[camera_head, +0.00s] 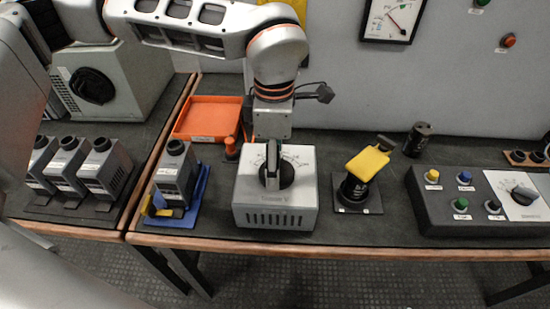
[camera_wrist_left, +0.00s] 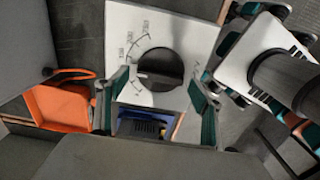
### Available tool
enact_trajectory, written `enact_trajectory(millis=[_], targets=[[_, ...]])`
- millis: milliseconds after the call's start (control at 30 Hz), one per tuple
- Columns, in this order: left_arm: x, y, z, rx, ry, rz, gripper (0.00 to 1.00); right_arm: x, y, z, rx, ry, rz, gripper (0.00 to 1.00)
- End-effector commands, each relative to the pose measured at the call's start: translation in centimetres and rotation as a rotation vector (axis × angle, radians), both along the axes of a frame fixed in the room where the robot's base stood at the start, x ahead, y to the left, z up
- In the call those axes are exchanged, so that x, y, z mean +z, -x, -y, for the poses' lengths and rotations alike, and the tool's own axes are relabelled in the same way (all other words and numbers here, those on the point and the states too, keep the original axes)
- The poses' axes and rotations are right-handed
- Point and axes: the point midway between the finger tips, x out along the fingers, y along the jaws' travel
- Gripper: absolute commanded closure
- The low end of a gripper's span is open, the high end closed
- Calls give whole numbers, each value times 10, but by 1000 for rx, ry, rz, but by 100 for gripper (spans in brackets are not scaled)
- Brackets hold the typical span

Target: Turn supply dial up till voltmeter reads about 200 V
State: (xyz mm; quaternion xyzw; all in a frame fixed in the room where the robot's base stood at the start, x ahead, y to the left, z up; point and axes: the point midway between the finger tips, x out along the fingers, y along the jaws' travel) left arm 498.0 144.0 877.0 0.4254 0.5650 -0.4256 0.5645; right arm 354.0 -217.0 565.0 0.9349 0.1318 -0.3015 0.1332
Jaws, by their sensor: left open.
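A light grey supply box (camera_head: 245,203) with a large black dial (camera_head: 284,177) and a printed scale stands at the middle front of the bench. My left gripper (camera_head: 272,157) is above the dial in the head view and hides part of it. In the left wrist view the dial (camera_wrist_left: 160,68) lies between the fingers of my open left gripper (camera_wrist_left: 160,82); I cannot tell whether they touch it. My right gripper is not in view.
An orange tray (camera_head: 209,117) lies behind left of the box. A grey unit on a blue base (camera_head: 204,185) stands close left. A yellow-handled switch (camera_head: 367,163) stands close right. A dark control panel (camera_head: 455,222) with several buttons and another knob is farther right.

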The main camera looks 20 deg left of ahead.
Motion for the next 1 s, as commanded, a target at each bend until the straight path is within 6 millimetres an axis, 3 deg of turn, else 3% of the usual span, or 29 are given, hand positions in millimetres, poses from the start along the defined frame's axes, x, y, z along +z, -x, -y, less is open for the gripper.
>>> enact_trajectory(millis=[167, 333, 667, 1000], targets=[[0, 0, 0, 0, 0, 1, 33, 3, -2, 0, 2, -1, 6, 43], [0, 0, 0, 0, 0, 1, 72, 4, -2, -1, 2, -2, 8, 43], [3, 0, 0, -89, 0, 3, 72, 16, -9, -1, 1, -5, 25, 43], [0, -1, 0, -123, 0, 0, 72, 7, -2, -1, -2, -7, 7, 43]])
